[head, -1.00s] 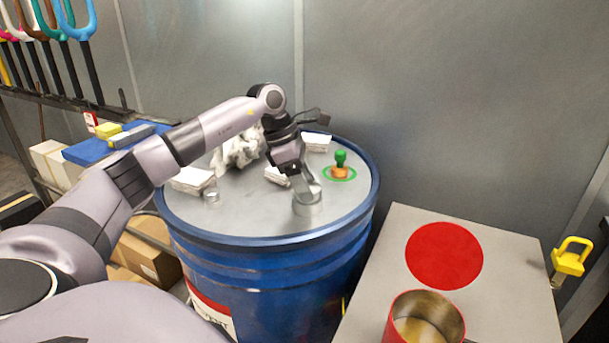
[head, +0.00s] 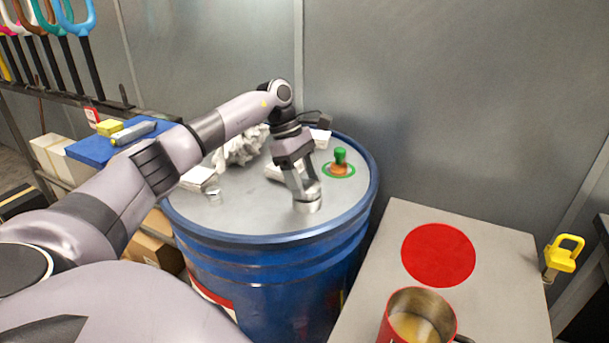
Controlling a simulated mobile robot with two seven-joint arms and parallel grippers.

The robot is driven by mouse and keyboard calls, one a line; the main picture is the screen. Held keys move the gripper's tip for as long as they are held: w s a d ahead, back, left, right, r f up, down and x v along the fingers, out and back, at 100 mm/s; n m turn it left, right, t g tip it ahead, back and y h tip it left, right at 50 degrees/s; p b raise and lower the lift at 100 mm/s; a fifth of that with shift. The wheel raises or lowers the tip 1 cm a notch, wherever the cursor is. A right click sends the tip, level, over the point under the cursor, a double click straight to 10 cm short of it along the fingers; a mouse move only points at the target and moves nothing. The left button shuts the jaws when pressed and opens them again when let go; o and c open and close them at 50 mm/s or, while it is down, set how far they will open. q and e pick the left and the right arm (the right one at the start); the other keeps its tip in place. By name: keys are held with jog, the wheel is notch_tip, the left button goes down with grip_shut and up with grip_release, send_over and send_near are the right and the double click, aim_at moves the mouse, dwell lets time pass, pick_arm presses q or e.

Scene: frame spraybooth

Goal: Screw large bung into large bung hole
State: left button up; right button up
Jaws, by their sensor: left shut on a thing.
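The blue drum (head: 277,250) stands in the middle of the head view with a grey metal top. My left gripper (head: 307,192) points down over the drum top and is shut on a round silver piece, which looks like the large bung (head: 308,206). The bung sits at the drum's top surface, toward its front right. The large bung hole is hidden beneath it, so I cannot tell how deep the bung sits. A smaller silver bung (head: 215,195) is on the drum top to the left. My right gripper is not in view.
A green and orange fitting (head: 340,162) in a green ring, white blocks (head: 199,178) and a crumpled white rag (head: 241,147) are on the drum top. At right, a grey table (head: 500,275) holds a red mug (head: 417,318) beside a red disc (head: 438,254).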

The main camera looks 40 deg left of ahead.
pick_arm(q)
jog(key=shift+m, duration=0.3)
jog(key=shift+w+r+m+g, duration=0.1)
jog(key=shift+m+g, duration=0.3)
jog(key=shift+m, duration=0.3)
jog(key=shift+m+g, duration=0.6)
jog(key=shift+m, duration=1)
jog(key=shift+w+m+g, duration=0.15)
jog(key=shift+m+g, duration=0.25)
jog(key=shift+m, duration=0.6)
jog(key=shift+m+g+y+b, duration=0.4)
jog(key=shift+m+g, duration=0.1)
jog(key=shift+m, duration=0.8)
